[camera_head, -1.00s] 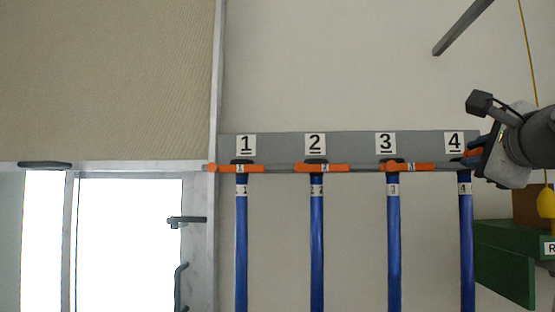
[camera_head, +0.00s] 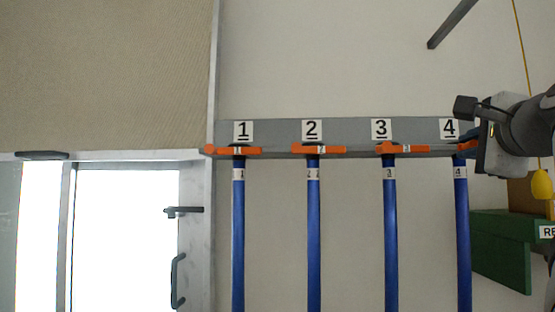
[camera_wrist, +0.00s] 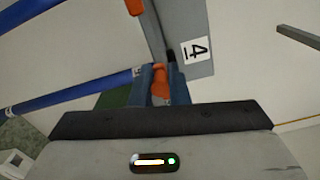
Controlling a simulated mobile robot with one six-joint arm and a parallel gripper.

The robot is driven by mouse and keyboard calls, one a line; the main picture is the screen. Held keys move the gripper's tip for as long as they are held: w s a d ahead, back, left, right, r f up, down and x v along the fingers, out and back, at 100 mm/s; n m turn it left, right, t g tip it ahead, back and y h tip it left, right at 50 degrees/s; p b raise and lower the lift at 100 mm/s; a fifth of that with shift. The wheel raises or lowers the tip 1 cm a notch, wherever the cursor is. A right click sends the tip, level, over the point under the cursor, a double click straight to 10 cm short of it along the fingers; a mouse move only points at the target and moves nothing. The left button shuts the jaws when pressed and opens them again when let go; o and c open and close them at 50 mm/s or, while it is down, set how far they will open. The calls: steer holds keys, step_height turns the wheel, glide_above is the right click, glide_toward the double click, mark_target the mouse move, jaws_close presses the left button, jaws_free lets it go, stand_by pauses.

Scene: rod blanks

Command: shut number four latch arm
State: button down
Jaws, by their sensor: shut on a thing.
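The number four latch arm (camera_head: 466,145) is orange and mostly hidden behind my gripper at the right end of the grey rack rail. My gripper (camera_wrist: 160,84) is shut on it; in the wrist view its orange part (camera_wrist: 181,88) shows between and beside the dark blue fingers. The head view also shows my gripper (camera_head: 474,143), just right of the number 4 plate (camera_head: 449,128). The blue number four rod (camera_head: 462,230) hangs upright below the plate. Whether this latch arm is fully across the rod is hidden.
Orange latch arms one (camera_head: 238,150), two (camera_head: 318,149) and three (camera_head: 404,149) lie level across their blue rods. A green box (camera_head: 500,245) stands low at right, near a yellow hanging pendant (camera_head: 541,184). A door with a handle (camera_head: 183,210) is at left.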

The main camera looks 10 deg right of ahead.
steer(key=shift+f, duration=0.25)
steer(key=c, duration=1.4)
jaws_free()
steer(key=shift+r, duration=0.1)
steer(key=shift+s, duration=0.1)
steer(key=b+v, duration=0.2)
steer(key=v, duration=0.5)
steer(key=shift+s, duration=0.35)
steer(key=shift+w+a, duration=0.1)
